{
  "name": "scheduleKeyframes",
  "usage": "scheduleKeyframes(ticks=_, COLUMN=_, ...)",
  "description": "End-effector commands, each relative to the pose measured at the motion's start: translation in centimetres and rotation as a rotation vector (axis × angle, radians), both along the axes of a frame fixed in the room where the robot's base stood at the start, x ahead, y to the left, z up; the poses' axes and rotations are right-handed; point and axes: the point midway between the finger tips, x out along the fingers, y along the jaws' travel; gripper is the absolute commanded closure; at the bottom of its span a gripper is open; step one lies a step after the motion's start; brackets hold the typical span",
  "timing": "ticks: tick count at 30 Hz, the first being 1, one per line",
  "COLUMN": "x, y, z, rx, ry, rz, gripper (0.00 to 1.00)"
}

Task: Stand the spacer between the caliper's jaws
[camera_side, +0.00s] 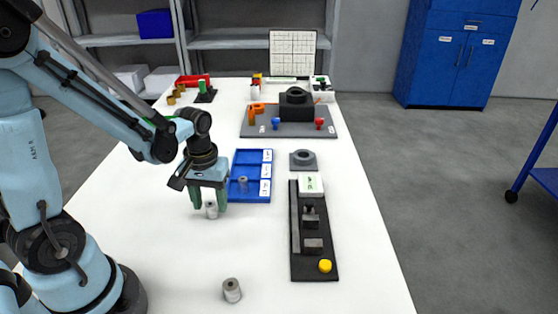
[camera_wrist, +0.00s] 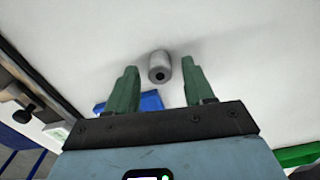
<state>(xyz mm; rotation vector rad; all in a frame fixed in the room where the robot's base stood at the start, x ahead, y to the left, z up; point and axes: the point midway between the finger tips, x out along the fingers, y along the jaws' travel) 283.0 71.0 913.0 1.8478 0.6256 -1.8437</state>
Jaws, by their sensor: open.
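My gripper (camera_side: 209,204) is low over the white table at centre-left of the side view, its green fingers open. A grey cylindrical spacer (camera_side: 211,211) stands upright on the table at the fingertips. In the wrist view the spacer (camera_wrist: 159,67) shows between the two fingertips (camera_wrist: 160,72), with a gap on either side. A second spacer (camera_side: 232,290) stands near the table's front, and a third (camera_side: 243,184) stands in the blue tray. The caliper (camera_side: 300,266) is a long black fixture on the right, with dark jaw blocks, a white labelled box and a yellow knob.
The blue tray (camera_side: 252,200) with labelled compartments lies just right of my gripper. A grey ring block (camera_side: 303,160) sits behind the caliper. A grey board (camera_side: 259,129) with a black block and coloured knobs is farther back. The table between gripper and caliper is clear in front of the tray.

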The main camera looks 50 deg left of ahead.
Motion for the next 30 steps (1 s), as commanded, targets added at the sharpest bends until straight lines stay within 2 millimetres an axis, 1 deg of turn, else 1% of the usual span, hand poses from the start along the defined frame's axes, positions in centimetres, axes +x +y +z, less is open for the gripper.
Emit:
scheduleKeyframes(ticks=3, x=-0.1, y=0.0, z=1.5, rx=0.000, ry=0.000, rz=0.000, gripper=0.48)
scheduleKeyframes(ticks=21, x=-0.1, y=0.0, z=8.9, rx=0.000, ry=0.000, rz=0.000, gripper=0.48)
scheduleKeyframes(ticks=24, x=0.0, y=0.0, z=9.7, rx=0.000, ry=0.000, rz=0.000, gripper=0.48)
scheduleKeyframes(ticks=30, x=-0.1, y=-0.2, z=10.5, rx=0.003, ry=-0.012, rz=-0.014, gripper=0.48)
